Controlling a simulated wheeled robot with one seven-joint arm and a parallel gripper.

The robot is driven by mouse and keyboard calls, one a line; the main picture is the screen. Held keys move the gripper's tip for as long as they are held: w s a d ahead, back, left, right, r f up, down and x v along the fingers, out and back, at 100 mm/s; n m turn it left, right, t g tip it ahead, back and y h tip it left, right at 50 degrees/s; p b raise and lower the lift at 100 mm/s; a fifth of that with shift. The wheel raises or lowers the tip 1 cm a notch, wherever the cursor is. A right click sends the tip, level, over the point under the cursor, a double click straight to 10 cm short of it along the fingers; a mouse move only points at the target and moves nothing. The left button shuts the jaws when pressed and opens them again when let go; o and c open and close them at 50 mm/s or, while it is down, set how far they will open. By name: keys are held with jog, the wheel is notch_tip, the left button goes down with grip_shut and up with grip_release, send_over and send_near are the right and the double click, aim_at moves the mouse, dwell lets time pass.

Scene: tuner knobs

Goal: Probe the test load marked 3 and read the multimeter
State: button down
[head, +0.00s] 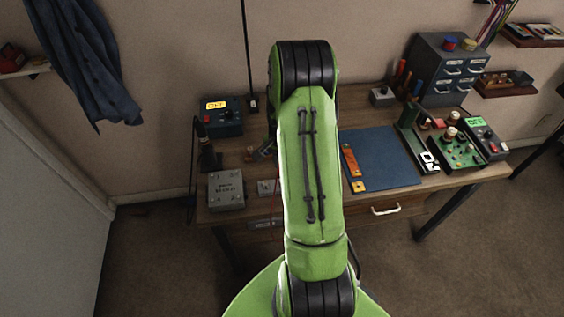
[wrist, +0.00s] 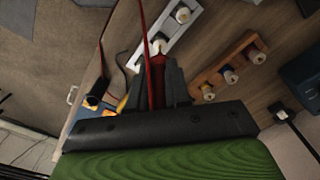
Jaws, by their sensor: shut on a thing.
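In the wrist view my gripper (wrist: 158,68) is shut on a red probe (wrist: 152,82), with a red lead running up past the fingers. Close to the fingertips is a pale metal strip with round white terminals (wrist: 170,32). To the right stands a brown block with several white-topped terminals (wrist: 228,62). I cannot read a 3 on either. In the head view my arm hides the gripper. A dark blue box with a yellow display reading OFF (head: 216,112) stands at the back left. Another unit with a green display (head: 480,130) stands at the right. I cannot tell which is the multimeter.
A blue mat (head: 385,165) with an orange strip (head: 351,160) covers the bench's middle right. A grey box (head: 226,190) stands at the front left. A green circuit board (head: 455,150) and a drawer cabinet (head: 447,70) are at the right.

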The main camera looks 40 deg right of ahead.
jog(key=shift+r+p, duration=1.75)
jog(key=shift+r, duration=0.9)
jog(key=shift+f, duration=0.1)
jog(key=shift+a+f, duration=0.1)
